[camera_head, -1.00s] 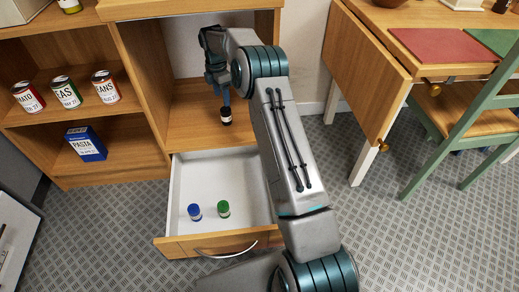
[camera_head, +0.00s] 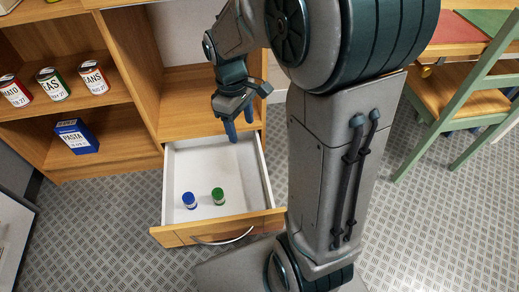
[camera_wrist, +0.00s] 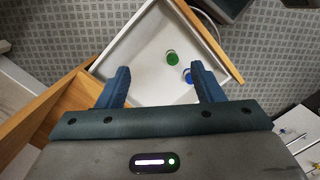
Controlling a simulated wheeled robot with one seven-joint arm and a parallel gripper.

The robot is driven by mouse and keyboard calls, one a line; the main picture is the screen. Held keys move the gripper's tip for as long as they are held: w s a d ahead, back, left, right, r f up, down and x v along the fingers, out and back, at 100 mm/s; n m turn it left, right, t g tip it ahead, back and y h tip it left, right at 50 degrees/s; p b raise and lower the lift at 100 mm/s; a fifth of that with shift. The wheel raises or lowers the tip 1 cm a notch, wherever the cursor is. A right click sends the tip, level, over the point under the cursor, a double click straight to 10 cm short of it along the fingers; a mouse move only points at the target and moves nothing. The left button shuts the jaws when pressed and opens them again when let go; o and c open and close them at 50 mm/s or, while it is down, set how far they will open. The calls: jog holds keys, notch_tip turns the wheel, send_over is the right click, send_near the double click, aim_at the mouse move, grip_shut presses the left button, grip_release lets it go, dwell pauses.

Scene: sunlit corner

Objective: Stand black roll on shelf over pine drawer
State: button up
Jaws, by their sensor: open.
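The pine drawer (camera_head: 172,238) is pulled open below the shelf (camera_head: 183,108). It holds a blue roll (camera_head: 189,201) and a green roll (camera_head: 218,196), both upright. They also show in the wrist view, green (camera_wrist: 172,58) and blue (camera_wrist: 187,76). My gripper (camera_head: 240,122) points down, open and empty, above the back of the drawer and in front of the shelf's front edge. Its two blue fingers (camera_wrist: 160,78) stand apart in the wrist view. I cannot see the black roll now; my gripper and arm cover part of the shelf.
On the left, the bookcase holds several labelled cans (camera_head: 53,84) and a blue pasta box (camera_head: 76,136). A wooden table with a red mat (camera_head: 449,37) and a green chair (camera_head: 480,88) stand to the right. The patterned floor (camera_head: 100,220) in front is clear.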

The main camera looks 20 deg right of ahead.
jog(key=s+r+m+t, duration=0.2)
jog(key=s+m, duration=0.5)
jog(key=s, duration=0.4)
jog(key=shift+s+d+r+m+t+y, duration=0.2)
jog(key=shift+s+d+m+t+y, duration=0.1)
jog(key=shift+s+m, duration=0.1)
jog(key=shift+w, duration=0.1)
